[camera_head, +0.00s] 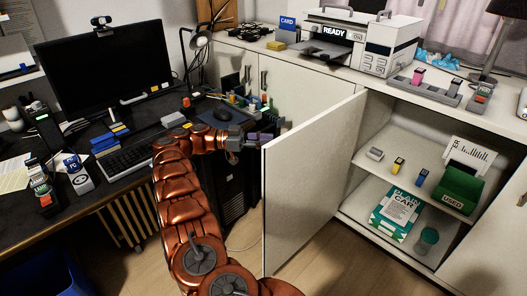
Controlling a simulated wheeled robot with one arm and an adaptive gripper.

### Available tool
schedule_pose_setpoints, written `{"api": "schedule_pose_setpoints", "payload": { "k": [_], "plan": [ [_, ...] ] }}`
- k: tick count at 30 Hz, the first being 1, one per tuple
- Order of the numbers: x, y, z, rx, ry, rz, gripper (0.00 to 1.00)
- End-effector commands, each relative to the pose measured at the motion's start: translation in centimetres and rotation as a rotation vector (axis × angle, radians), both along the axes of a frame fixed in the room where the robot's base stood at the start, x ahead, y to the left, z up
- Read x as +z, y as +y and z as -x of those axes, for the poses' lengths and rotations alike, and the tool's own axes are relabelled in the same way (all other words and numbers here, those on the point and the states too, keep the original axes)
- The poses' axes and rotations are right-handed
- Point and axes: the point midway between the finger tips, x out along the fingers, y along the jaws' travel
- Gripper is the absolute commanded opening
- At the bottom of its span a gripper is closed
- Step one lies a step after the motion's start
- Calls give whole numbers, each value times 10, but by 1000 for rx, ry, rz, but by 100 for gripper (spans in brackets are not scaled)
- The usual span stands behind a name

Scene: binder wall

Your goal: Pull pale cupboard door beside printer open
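The pale cupboard door (312,178) stands swung out from the cupboard, with a wide opening to its right. The cupboard's inside (385,150) shows, with two shelf levels. The white printer (392,46) stands on the counter above, its display reading READY. My copper-coloured arm reaches up from the bottom middle. My gripper (250,142) is at the left of the door, close to its upper free edge. Its fingertips are small and partly hidden there, so I cannot tell whether they touch the door or are open or shut. The door's handle is not visible.
Inside are a green box (458,190), a green-and-white packet (397,212) and small items. A desk with a monitor (107,66) and keyboard (131,153) lies left. A dark computer tower (236,190) stands beside the door. Bare floor (325,262) shows before the cupboard.

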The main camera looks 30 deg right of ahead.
Motion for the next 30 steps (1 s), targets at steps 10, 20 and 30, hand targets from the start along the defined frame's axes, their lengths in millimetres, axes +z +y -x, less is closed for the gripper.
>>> {"api": "schedule_pose_setpoints", "payload": {
  "k": [10, 20, 30],
  "plan": [
    [42, 7, -2, 8, 1, -2, 25],
    [46, 6, -2, 5, 2, -2, 25],
    [68, -11, -40, 171, -20, 29, 0]
  ]
}}
